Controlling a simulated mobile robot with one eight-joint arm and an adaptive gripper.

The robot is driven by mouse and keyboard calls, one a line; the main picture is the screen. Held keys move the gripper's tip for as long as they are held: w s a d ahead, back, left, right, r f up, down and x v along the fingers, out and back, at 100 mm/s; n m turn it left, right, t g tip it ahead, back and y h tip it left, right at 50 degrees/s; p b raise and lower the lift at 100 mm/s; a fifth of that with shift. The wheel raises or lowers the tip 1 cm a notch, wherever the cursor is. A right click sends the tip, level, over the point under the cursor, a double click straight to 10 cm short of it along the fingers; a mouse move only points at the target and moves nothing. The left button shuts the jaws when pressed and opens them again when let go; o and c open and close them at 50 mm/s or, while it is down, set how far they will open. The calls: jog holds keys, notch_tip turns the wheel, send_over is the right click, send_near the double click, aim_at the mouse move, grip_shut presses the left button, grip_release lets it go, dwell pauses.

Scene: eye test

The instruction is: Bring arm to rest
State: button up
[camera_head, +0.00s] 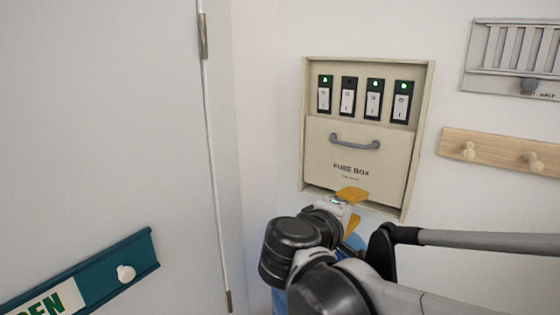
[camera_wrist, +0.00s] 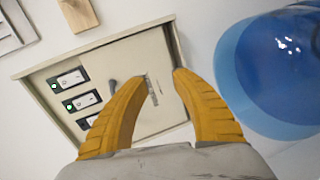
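My gripper (camera_head: 361,206) has two yellow fingers, spread apart with nothing between them. It is in front of the lower edge of the cream fuse box (camera_head: 311,180) on the wall, in the head view. My arm comes in from the lower right and is bent. In the wrist view, my gripper (camera_wrist: 162,78) points toward the fuse box (camera_wrist: 140,54), whose front panel shows beyond and between the fingers. I cannot tell whether a finger touches the box.
The fuse box has a grey handle (camera_head: 354,142) and several switches; the second light from left looks dark. A blue translucent round container (camera_wrist: 270,70) is close to the right finger. A wooden peg rail (camera_head: 500,153) is at right. A door (camera_head: 110,130) with a teal sign holder (camera_head: 142,262) is left.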

jog(key=s+d+f+m+g+y+b, duration=0.1)
jog(key=s+d+f+g+b, duration=0.15)
jog(key=f, duration=0.55)
jog(key=s+d+f+m+g+y+b, duration=0.1)
jog(key=s+d+f+m+b, duration=0.2)
jog(key=f, duration=0.4)
jog(key=s+a+f+m+y+b, duration=0.1)
jog(key=s+f+y+b, duration=0.1)
jog(key=s+f+b, duration=0.2)
jog(key=s+a+f+m+g+y+b, duration=0.1)
jog(key=s+f+m+y+b, duration=0.1)
jog(key=f, duration=0.8)
jog(key=s+a+f+m+y+b, duration=0.2)
jog(key=s+f+y+b, duration=0.1)
jog(key=s+f+b, duration=0.3)
jog(key=shift+f+y+b, duration=0.3)
jog(key=shift+f+b, duration=0.15)
jog(key=shift+f, duration=0.5)
